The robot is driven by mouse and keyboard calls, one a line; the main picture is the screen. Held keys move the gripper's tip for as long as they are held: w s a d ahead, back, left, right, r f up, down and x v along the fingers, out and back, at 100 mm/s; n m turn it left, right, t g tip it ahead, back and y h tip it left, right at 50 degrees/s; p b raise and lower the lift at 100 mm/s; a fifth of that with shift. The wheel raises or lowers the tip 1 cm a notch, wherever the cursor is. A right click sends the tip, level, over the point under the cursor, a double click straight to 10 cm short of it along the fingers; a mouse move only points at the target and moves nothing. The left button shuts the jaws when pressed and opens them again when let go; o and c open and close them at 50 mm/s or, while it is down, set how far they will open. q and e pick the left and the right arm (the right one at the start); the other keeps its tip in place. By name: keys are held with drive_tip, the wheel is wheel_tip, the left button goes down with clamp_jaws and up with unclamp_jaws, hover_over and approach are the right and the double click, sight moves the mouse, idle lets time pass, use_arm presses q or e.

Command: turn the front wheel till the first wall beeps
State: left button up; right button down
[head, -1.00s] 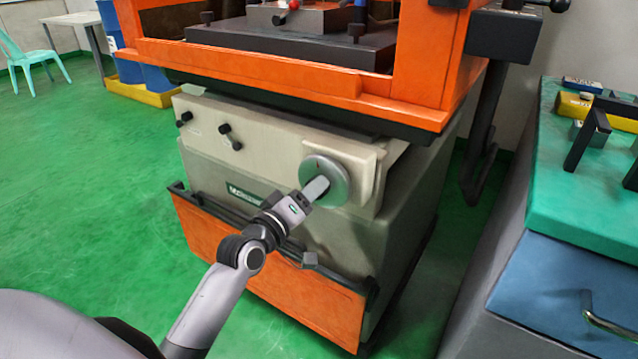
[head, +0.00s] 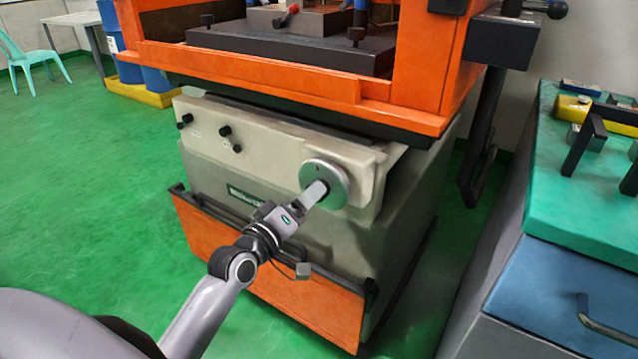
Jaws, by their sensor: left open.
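The front wheel (head: 335,178) is a round grey handwheel on the beige front of the machine, with a small dark mark near its top. My left gripper (head: 314,193) is open, its fingers reaching up to the lower left part of the wheel's face. I cannot tell whether the fingers touch the wheel; they hide part of it and any handle there. The orange tank (head: 300,82) sits above on the machine base; its near wall is the long orange front edge. My right gripper is not in view.
An orange panel (head: 230,255) slants out at the base's lower front, below my left arm. At right stands a green-topped cabinet (head: 570,222) with tools on top. A black lever (head: 480,140) hangs beside the tank. Green floor is free at left.

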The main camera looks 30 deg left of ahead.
use_arm(q)
drive_tip(key=s+p, duration=0.1)
drive_tip(key=s, duration=0.4)
drive_tip(key=shift+a+p, duration=0.2)
drive_tip(key=shift+p, duration=0.1)
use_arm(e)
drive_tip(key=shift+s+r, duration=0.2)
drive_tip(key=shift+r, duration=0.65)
use_arm(q)
drive_tip(key=s+d+f+m+g+h, duration=0.1)
drive_tip(key=s+d+f+m+g, duration=0.4)
drive_tip(key=s+f, duration=0.4)
drive_tip(key=s+d+f+m+g, duration=0.3)
drive_tip(key=s+d+f+m, duration=0.35)
drive_tip(key=s+f, duration=0.3)
wheel_tip(320, 180, up, 14)
drive_tip(key=a+p, duration=0.2)
drive_tip(key=p, duration=1.4)
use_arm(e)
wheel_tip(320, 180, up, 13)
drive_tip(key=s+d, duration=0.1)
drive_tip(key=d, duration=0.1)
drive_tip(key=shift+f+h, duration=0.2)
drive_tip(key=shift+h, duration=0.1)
use_arm(q)
drive_tip(key=shift+w+f+m, duration=0.1)
drive_tip(key=shift+f+m, duration=0.1)
drive_tip(key=shift+m, duration=0.05)
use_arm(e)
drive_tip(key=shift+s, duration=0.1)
